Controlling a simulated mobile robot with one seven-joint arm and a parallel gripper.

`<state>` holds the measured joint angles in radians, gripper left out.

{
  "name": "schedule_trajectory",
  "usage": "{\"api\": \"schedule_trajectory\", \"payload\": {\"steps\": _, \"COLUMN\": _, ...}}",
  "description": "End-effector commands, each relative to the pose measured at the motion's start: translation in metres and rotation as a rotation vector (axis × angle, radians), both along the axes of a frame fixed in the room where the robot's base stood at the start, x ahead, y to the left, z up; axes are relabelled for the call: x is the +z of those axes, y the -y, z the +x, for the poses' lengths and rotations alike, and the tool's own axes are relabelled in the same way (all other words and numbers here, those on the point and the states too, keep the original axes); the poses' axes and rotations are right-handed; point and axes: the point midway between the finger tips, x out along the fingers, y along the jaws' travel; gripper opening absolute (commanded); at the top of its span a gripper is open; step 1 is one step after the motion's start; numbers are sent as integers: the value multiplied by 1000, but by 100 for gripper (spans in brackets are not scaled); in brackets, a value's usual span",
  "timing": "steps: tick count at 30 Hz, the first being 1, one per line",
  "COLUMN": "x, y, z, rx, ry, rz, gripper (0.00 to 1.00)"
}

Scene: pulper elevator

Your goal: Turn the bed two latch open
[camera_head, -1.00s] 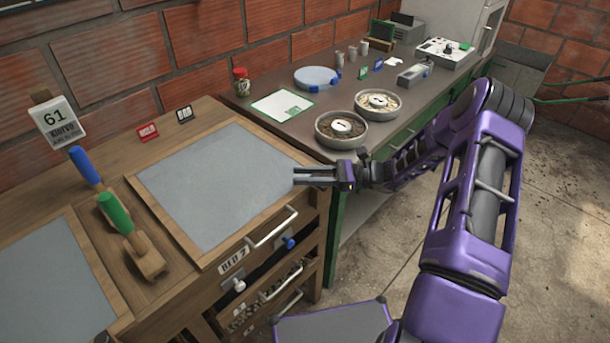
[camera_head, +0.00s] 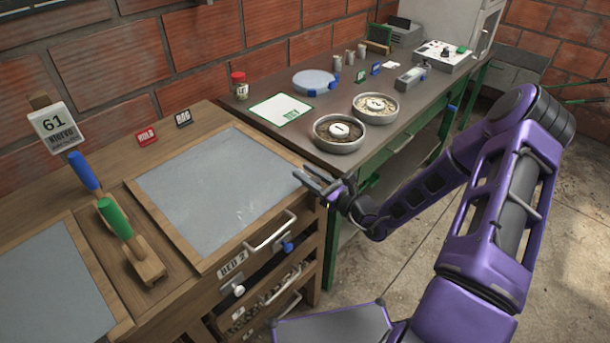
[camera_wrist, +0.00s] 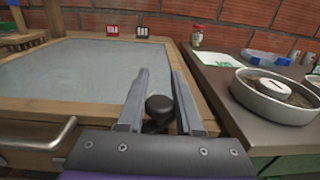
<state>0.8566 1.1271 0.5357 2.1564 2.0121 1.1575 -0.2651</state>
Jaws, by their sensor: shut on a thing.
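The bed two cabinet has a grey-topped bed (camera_head: 215,190) in a wooden frame, with a "BED 2" label (camera_head: 233,264) on its front. A white knob (camera_head: 238,290) sits below the label and a blue knob (camera_head: 287,247) sits to the right, under the bar handle (camera_head: 270,231). I cannot tell which is the latch. My gripper (camera_head: 312,180) is by the bed's right front corner, above and away from both knobs.
A dark table on the right holds two round pans (camera_head: 340,131), a white sheet (camera_head: 281,109) and a jar (camera_head: 240,85). Open concrete floor lies at right.

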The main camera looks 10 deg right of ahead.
Motion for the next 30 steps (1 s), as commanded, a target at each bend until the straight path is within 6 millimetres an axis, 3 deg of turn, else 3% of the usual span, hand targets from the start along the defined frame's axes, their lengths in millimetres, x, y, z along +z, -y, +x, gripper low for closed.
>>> {"api": "schedule_trajectory", "payload": {"steps": 18, "x": -2, "y": 14, "z": 4, "rx": -550, "ry": -5, "rz": 3, "gripper": 0}}
{"api": "schedule_trajectory", "payload": {"steps": 30, "x": -1, "y": 21, "z": 5, "rx": -740, "ry": -2, "rz": 2, "gripper": 0}}
